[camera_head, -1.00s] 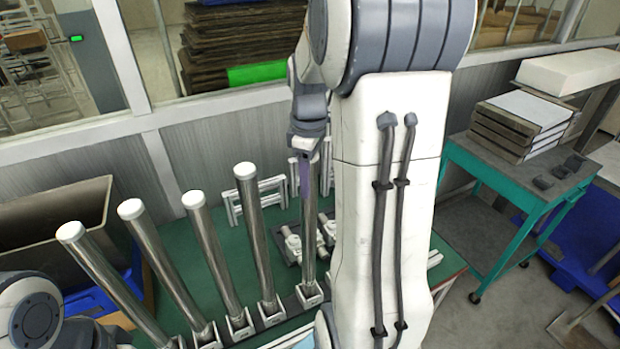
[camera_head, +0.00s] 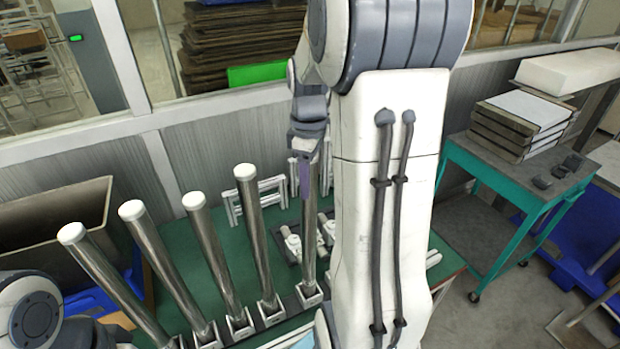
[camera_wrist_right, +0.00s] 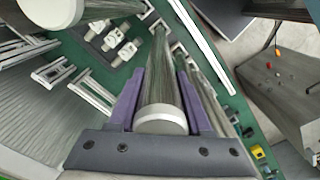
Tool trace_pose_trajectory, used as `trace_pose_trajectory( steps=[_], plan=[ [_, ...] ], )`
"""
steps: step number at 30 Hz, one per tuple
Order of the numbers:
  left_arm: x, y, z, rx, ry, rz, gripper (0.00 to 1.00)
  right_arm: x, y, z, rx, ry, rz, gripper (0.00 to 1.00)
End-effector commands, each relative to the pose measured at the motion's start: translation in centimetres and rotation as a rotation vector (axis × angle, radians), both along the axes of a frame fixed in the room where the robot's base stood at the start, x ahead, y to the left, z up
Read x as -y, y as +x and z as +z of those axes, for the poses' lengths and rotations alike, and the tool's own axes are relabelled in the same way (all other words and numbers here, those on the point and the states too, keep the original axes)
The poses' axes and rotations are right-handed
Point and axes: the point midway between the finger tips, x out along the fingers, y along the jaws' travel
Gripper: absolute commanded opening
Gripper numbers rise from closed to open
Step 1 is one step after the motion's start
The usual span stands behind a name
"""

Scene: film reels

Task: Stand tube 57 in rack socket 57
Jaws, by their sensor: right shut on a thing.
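My right gripper (camera_head: 307,178) is shut on a shiny metal tube (camera_head: 310,235) near its top. In the right wrist view, the purple fingers (camera_wrist_right: 160,108) lie on both sides of this tube (camera_wrist_right: 162,75), and its white cap (camera_wrist_right: 160,120) shows between them. The tube stands nearly upright, with its lower end at a socket (camera_head: 310,297) of the rack (camera_head: 270,318). I cannot tell how deep it sits. No numbers can be read. My left gripper is out of view.
Several white-capped tubes, one of them nearest the held tube (camera_head: 254,235), stand in a row to its left. White frames (camera_head: 262,198) and small fittings (camera_head: 292,243) lie behind on the green table (camera_head: 180,245). A teal cart (camera_head: 515,195) stands at right.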

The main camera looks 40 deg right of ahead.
Motion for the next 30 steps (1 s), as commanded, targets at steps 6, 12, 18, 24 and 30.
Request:
trace_pose_trajectory(
  steps=[6,12,18,24,30],
  plan=[
    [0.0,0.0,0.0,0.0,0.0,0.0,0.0,0.0,0.0,0.1,0.002,-0.001,0.0,0.0],
    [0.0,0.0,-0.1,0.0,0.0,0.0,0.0,0.0,0.0,-0.1,0.002,-0.001,0.0,0.0],
    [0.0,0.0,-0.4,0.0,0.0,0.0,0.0,0.0,0.0,-0.5,0.002,-0.001,0.0,0.0],
    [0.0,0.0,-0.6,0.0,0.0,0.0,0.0,0.0,0.0,-0.9,0.002,-0.001,0.0,0.0],
    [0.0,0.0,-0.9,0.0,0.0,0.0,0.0,0.0,0.1,-1.3,0.002,-0.001,0.0,0.0]
  ],
)
